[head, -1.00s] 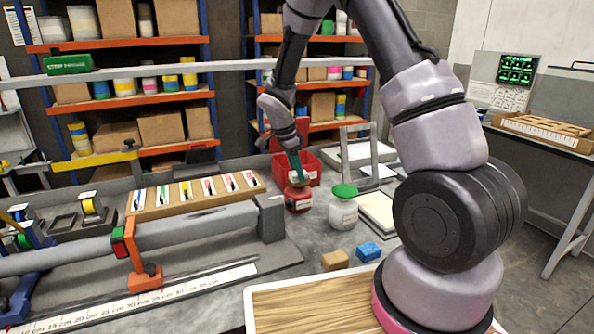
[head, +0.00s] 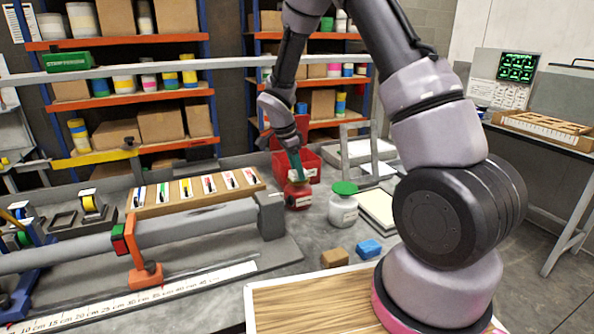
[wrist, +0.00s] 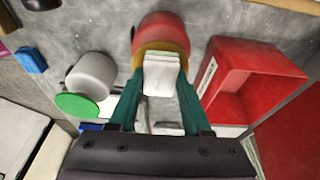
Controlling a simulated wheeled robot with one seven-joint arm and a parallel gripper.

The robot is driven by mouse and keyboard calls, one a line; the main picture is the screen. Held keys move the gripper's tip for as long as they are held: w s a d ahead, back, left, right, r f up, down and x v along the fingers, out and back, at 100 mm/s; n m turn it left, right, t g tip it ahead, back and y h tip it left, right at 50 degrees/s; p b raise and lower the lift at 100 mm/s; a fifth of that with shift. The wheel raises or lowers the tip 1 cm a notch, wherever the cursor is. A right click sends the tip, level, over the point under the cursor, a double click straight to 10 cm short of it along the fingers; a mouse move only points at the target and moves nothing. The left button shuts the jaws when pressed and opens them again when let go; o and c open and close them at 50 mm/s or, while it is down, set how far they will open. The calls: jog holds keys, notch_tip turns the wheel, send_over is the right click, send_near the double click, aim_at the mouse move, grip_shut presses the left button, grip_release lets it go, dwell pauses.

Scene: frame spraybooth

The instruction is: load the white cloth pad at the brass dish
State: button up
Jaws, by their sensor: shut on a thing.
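The white cloth pad (wrist: 162,76) is a pale layered block between the green fingers of my gripper (wrist: 160,85) in the wrist view. My gripper (head: 297,170) is shut on it, above the red jar in the head view. The brass dish (wrist: 139,62) shows as a yellow rim on top of the red jar (wrist: 162,28), partly hidden behind the pad. The pad overlaps the dish's opening in the wrist view; I cannot tell whether they touch. The red jar (head: 298,197) stands upright on the grey bench, with the fingers pointing down at its top.
A white jar (head: 342,210) with a green lid (head: 344,188) stands close to the right of the red jar. A red bin (head: 311,165) is just behind. Blue (head: 369,248) and brown (head: 334,257) blocks lie in front. A marker rack (head: 195,192) stands left.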

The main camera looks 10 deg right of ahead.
jog(key=shift+r, duration=3.45)
jog(key=shift+s, duration=0.1)
